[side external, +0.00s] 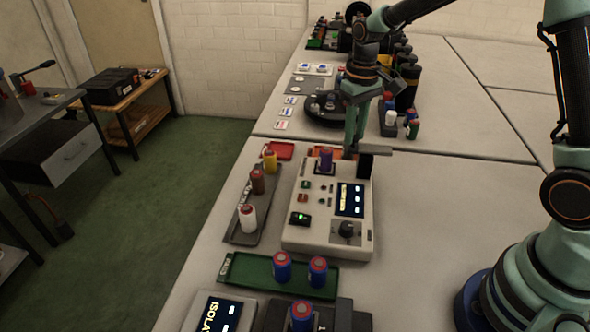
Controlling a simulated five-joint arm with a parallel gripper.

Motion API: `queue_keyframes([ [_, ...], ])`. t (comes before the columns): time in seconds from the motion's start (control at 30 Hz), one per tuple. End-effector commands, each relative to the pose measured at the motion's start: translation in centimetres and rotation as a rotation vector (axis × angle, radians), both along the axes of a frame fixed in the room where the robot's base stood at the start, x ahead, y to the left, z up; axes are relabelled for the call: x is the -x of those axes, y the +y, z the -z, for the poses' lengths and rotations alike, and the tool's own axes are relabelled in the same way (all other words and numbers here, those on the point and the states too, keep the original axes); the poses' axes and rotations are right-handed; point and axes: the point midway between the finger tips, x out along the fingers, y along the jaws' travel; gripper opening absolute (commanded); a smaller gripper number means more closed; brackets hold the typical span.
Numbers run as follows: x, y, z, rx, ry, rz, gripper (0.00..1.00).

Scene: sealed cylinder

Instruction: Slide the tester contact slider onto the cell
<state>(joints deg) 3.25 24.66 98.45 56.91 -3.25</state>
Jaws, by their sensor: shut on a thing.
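The tester (325,228) is a beige box with a lit display, a knob and small buttons, on the bench at the centre. A purple cell (326,160) stands upright at its far end. The contact slider (372,162) looks like a dark block at the tester's far right corner, right of the cell. My gripper (351,151) points down at that end, between cell and block, and is shut on what appears to be the slider. The fingers partly hide the grip, and I cannot tell whether the slider touches the cell.
A grey tray (243,232) with yellow, brown and white cells lies left of the tester. A green tray (262,283) with blue cells lies in front. A black round holder (322,119) and several cells stand behind.

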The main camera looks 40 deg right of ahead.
Motion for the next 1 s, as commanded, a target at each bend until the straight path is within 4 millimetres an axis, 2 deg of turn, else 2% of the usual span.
queue_keyframes([
  [0.13, -0.8, 0.7, -0.1, 0.000, -0.002, -0.004, 0.00],
  [0.43, -4.1, 4.0, -0.2, 0.000, -0.003, -0.003, 0.00],
  [0.87, -4.9, 4.8, -0.3, -0.001, -0.013, -0.006, 0.00],
  [0.9, -4.8, 4.8, -0.2, -0.001, -0.013, -0.006, 0.44],
  [0.93, -4.8, 4.8, -0.2, -0.001, -0.012, -0.006, 0.56],
  [1.0, -4.8, 4.8, -0.2, 0.000, -0.010, -0.005, 0.59],
])
